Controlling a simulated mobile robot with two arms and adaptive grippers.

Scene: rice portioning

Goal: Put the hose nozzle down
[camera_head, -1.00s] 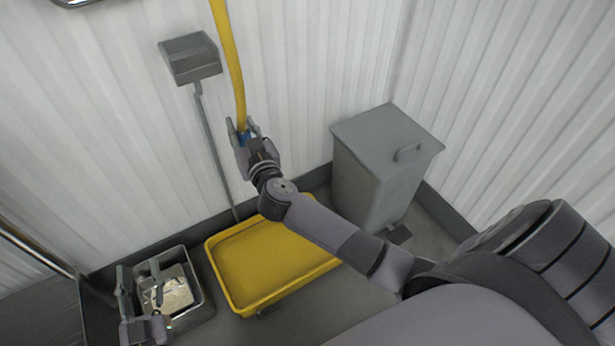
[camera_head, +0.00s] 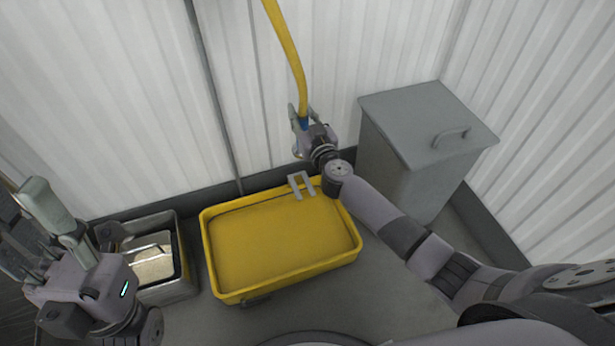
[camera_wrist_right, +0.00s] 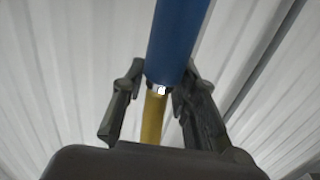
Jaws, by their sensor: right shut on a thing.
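The hose nozzle shows as a small blue piece (camera_head: 303,123) at the lower end of a yellow hose (camera_head: 285,40) that hangs in front of the wall. My right gripper (camera_head: 304,117) is shut on the nozzle, above the far right corner of the yellow tub. In the right wrist view the blue nozzle (camera_wrist_right: 180,40) runs up between the fingers, with the yellow hose (camera_wrist_right: 152,118) beyond it. My left gripper (camera_head: 58,215) is at the lower left, beside the metal bin. Its fingertips overlap other parts, so its opening is unclear.
The yellow tub (camera_head: 207,245) stands on the floor, with a grey bracket (camera_head: 301,186) at its far rim. A metal bin (camera_head: 165,292) with pale contents is left of it. A grey lidded bin (camera_head: 390,165) stands right. Grey floor (camera_head: 330,295) is clear in front.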

